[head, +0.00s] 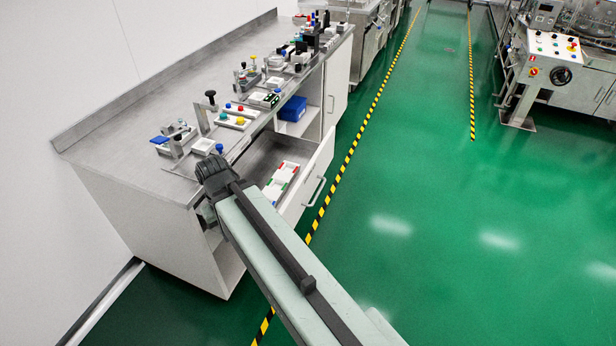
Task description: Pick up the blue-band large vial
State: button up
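I cannot make out a vial with a blue band for certain; the bench items are too small. A small blue round item (219,148) shows at the bench's front edge, just beyond the dark end of my arm; I cannot tell what it is. My gripper (213,172) is at the dark end of my arm, by the front edge of the bench. Its fingers cannot be made out, so I cannot tell whether it is open or holds anything. My arm hides part of the bench front.
The grey bench (110,132) carries several small fixtures along its front. A drawer (312,185) stands open with red- and green-marked trays (283,176) inside. A blue bin (292,109) sits on a shelf. The green floor (430,210) at right is clear up to a control panel (552,58).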

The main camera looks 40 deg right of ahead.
aim_at(180, 121)
jog(key=u, duration=1.4)
jog(key=i, duration=1.4)
jog(key=z, duration=0.5)
jog(key=i, duration=1)
jog(key=u, duration=0.05)
